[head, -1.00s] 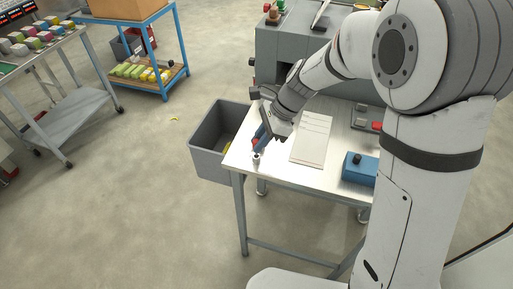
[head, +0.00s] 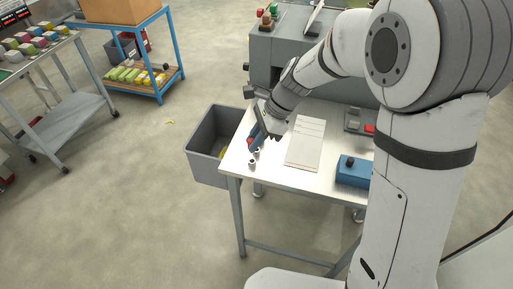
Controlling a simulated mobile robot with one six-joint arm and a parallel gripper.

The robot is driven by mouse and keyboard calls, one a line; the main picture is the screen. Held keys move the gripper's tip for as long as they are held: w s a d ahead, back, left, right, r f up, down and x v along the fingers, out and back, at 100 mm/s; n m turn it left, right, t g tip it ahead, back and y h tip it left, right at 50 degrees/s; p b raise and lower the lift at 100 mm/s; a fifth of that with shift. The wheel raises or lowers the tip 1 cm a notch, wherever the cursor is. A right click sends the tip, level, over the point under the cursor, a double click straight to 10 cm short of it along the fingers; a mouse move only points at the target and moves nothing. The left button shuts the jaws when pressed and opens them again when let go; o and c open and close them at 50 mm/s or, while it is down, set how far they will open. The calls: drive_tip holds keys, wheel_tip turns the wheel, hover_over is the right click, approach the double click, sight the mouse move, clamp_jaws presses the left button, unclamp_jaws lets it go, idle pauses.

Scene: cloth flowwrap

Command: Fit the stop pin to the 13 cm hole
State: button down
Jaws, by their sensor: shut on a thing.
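My gripper (head: 268,135) is low over the left part of the steel table (head: 236,165), dark and partly hidden by its own wrist. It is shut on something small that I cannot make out. A pale board (head: 305,146) with several cross lines lies on the table to the right of the gripper. Its holes are too small to see. Two small grey cylinders, a front one (head: 251,164) and a rear one (head: 257,153), stand by the table's left edge, just below the gripper. I cannot tell whether either is a stop pin.
A blue object with a red end (head: 255,131) is beside the gripper. A grey bin (head: 205,158) is left of the table. A blue box with a black knob (head: 352,175) is at the right. A grey machine (head: 268,58) stands behind.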

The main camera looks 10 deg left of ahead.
idle(0.5)
drive_tip(key=c, duration=1.9)
unclamp_jaws()
clamp_jaws()
drive_tip(key=w+p, duration=0.1)
drive_tip(key=w, duration=0.2)
drive_tip(key=w+p, duration=0.1)
drive_tip(key=w, duration=0.2)
drive_tip(key=w+f+p, duration=0.1)
drive_tip(key=w, duration=0.2)
drive_tip(key=shift+d, duration=0.4)
drive_tip(key=shift+f, duration=0.75)
drive_tip(key=shift+f+b, duration=1.15)
drive_tip(key=shift+f, duration=0.4)
drive_tip(key=o, duration=0.6)
unclamp_jaws()
